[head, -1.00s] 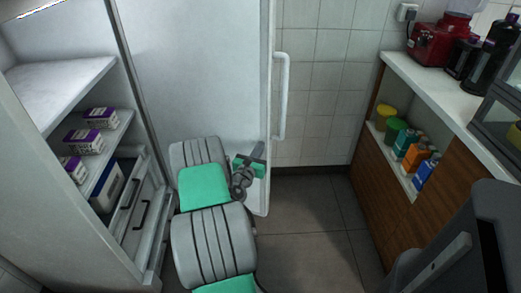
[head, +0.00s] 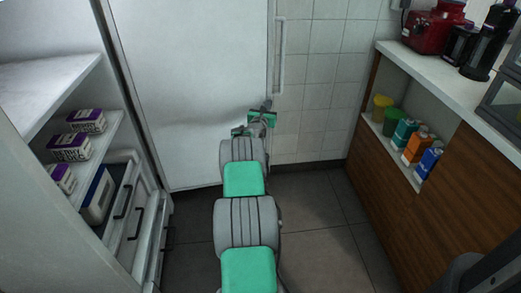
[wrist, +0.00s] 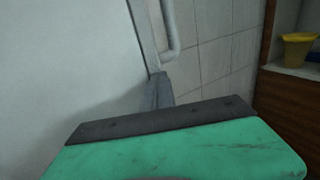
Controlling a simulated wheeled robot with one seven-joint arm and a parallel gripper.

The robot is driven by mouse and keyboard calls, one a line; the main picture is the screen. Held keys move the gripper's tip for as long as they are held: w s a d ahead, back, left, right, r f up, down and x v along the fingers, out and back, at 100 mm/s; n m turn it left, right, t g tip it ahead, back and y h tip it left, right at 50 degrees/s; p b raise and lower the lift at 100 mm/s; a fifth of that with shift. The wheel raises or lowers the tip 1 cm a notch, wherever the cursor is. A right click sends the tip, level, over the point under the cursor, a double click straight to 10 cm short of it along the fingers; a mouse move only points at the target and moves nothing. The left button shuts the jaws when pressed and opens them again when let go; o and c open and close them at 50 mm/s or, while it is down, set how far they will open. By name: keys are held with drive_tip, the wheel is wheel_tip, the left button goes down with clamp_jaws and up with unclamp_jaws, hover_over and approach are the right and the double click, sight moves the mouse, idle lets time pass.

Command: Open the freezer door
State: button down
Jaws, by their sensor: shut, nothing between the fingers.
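The freezer door (head: 190,80) is a large pale panel standing open in the head view, its inner face toward me. Its white bar handle (head: 281,55) is at its right edge, in front of the wall tiles. The freezer's open inside (head: 60,85) is at the left. My gripper (head: 264,106) is shut and empty, close to the door's free edge and below the handle. In the wrist view, the shut fingers (wrist: 160,88) are beside the edge of the door (wrist: 70,60), with the handle (wrist: 171,30) above them. I cannot tell whether they touch the door.
Purple-and-white boxes (head: 72,147) sit on a freezer shelf, above drawers with dark handles (head: 125,200). A wooden counter (head: 440,190) at the right holds a red machine (head: 430,30) and several containers on its lower shelf. Tiled floor (head: 320,215) is clear between.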

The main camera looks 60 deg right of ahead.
drive_tip(key=shift+w+d, duration=0.15)
drive_tip(key=shift+d, duration=0.25)
